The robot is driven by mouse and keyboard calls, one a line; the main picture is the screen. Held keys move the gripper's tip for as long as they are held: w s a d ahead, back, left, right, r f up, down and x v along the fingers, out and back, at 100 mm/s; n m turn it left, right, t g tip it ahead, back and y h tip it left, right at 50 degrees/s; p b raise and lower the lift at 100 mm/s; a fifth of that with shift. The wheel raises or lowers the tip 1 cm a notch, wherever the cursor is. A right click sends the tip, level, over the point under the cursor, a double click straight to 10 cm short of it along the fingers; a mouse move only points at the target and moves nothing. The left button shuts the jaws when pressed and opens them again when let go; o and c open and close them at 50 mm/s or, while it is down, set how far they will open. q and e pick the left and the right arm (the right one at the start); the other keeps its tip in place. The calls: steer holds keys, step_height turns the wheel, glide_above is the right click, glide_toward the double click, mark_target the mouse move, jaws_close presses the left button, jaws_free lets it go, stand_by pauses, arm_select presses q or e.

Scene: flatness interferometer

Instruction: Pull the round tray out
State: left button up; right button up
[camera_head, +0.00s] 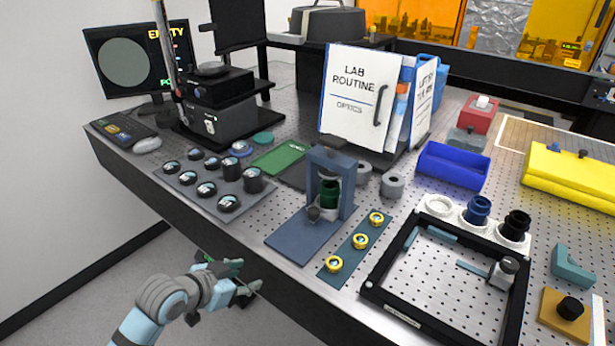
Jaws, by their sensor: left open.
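A dark interferometer (222,115) stands at the back left of the perforated table. A dark grey round piece (211,69), which looks like the round tray, sits at the top of its black box. I cannot tell how far it is in or out. My left gripper (251,277) is open and empty, low in front of the table's front edge, well apart from the interferometer. My right gripper is not in view.
A blue stand (304,236), a black frame (378,267) and a blue bin (452,166) are further right.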

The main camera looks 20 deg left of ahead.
mark_target(309, 214)
arm_select(q)
steer(key=w+d+r+m+t+h+p, duration=0.1)
steer(key=w+d+r+h, duration=0.1)
steer(key=r, duration=0.5)
steer(key=w+d+r+m+t+h+p, duration=0.1)
steer(key=w+d+r+h, duration=0.1)
steer(key=r, duration=0.5)
steer(key=x, duration=0.4)
steer(key=b+x, duration=0.1)
steer(key=x, duration=0.9)
steer(key=shift+s+d+r+b, duration=0.1)
steer(key=shift+d+r+b, duration=0.05)
steer(key=shift+d+b, duration=0.15)
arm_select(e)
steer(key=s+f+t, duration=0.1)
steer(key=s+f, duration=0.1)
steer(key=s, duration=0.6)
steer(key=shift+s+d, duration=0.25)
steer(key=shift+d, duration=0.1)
arm_select(q)
jaws_close()
